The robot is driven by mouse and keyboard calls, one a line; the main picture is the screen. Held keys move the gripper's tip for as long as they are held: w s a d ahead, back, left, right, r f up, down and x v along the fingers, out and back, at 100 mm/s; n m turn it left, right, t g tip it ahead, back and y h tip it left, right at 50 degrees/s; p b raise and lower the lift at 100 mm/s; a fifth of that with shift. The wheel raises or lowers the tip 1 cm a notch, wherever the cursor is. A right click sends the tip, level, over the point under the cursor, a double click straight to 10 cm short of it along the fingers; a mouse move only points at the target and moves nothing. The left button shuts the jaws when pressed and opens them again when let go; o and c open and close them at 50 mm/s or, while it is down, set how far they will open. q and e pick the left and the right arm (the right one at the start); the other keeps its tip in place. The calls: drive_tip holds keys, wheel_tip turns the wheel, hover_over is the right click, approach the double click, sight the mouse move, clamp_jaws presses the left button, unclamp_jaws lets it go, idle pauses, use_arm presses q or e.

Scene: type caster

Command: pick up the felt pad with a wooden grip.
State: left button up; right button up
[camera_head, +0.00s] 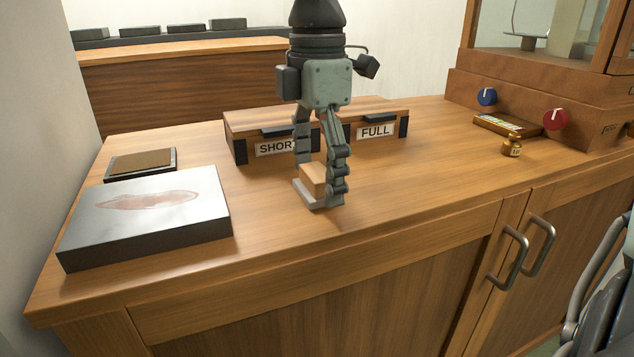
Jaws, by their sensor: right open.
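The felt pad with a wooden grip (313,178) sits on the wooden counter near its front middle. It has a light grey base with a tan wooden block on top. My right gripper (319,182) comes down from above and is open. Its fingers stand around the wooden grip, one on the far left side and one on the near right side. The near finger covers part of the pad's right side; contact cannot be told.
Behind the pad stand wooden boxes labelled SHORT (275,149) and FULL (375,130).

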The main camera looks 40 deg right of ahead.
drive_tip(key=c, duration=1.2)
drive_tip(key=shift+r, duration=0.15)
drive_tip(key=shift+c, duration=0.2)
wheel_tip(320, 180, up, 14)
wheel_tip(320, 180, up, 12)
drive_tip(key=r+p, duration=0.1)
drive_tip(key=p, duration=0.3)
hover_over(317, 171)
use_arm(q)
wheel_tip(317, 171, down, 9)
drive_tip(key=shift+w+d+g+h, duration=0.2)
drive_tip(key=shift+w+g+h, duration=0.1)
drive_tip(key=shift+w, duration=0.1)
use_arm(e)
drive_tip(key=shift+r, duration=0.4)
